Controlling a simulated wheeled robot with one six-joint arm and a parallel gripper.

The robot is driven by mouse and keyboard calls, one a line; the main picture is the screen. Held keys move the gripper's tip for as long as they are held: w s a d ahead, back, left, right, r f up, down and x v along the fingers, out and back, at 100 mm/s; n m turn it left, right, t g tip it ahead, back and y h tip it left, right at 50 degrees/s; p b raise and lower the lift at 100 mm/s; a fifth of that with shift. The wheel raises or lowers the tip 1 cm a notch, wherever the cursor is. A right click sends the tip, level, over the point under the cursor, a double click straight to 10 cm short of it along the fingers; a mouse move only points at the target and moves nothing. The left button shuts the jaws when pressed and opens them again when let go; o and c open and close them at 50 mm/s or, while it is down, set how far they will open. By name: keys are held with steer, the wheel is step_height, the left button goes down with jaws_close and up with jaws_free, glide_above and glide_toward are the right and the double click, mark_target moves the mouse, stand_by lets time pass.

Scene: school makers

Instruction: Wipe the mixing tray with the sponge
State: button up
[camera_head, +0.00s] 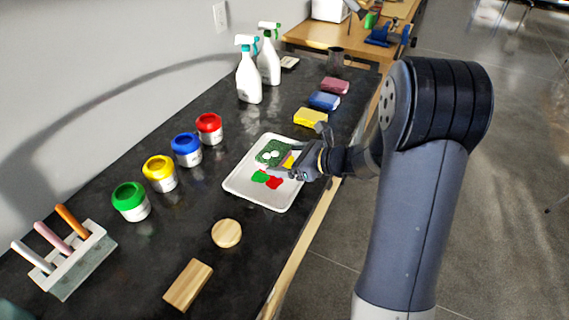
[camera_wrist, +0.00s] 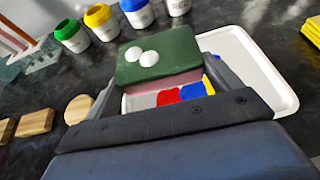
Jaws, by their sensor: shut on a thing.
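The white mixing tray (camera_head: 238,185) lies on the dark bench, with green, red and yellow paint patches (camera_head: 274,183) inside. It also shows in the wrist view (camera_wrist: 284,98), where red, blue and yellow paint shows below the sponge. My gripper (camera_head: 293,165) is over the tray, and in the wrist view its fingers (camera_wrist: 165,82) are shut on a sponge (camera_wrist: 160,55). The sponge has a green face with two white blobs and a pink layer below. It also shows in the head view (camera_head: 272,150). Whether the sponge touches the tray is hard to tell.
Yellow (camera_head: 311,117), blue (camera_head: 324,100) and pink (camera_head: 335,85) sponge-like blocks lie beyond the tray. Paint jars (camera_head: 187,150) stand left, spray bottles (camera_head: 249,80) behind. A wooden disc (camera_head: 227,233), wooden block (camera_head: 188,284) and marker rack (camera_head: 65,262) are nearer. Bench is bare between them.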

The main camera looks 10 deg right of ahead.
mark_target(285, 185)
steer(key=shift+s+a+f+n, duration=0.1)
steer(key=shift+s+f+n, duration=0.05)
steer(key=shift+f+n, duration=0.25)
steer(key=shift+y, duration=0.3)
steer(key=shift+f+b, duration=2.85)
steer(key=shift+f, duration=0.55)
steer(key=shift+f+b, duration=0.35)
steer(key=shift+w+d+p, duration=0.3)
steer(key=shift+w+d, duration=0.5)
steer(key=shift+w, duration=0.45)
steer(key=shift+w+d+p, duration=0.35)
steer(key=shift+w+d, duration=0.5)
steer(key=shift+w, duration=0.45)
steer(key=shift+w+d+p, duration=0.3)
steer(key=shift+w+d, duration=0.5)
steer(key=shift+w, duration=0.45)
steer(key=shift+s+a, duration=0.1)
steer(key=shift+s+a+b, duration=0.4)
steer(key=shift+s+a, duration=0.4)
steer(key=shift+s, duration=0.45)
steer(key=shift+s+a+b, duration=0.4)
steer(key=shift+s+a, duration=0.4)
steer(key=shift+s, duration=0.45)
steer(key=shift+s+a+b, duration=0.4)
steer(key=shift+s+a, duration=0.4)
steer(key=shift+s, duration=0.45)
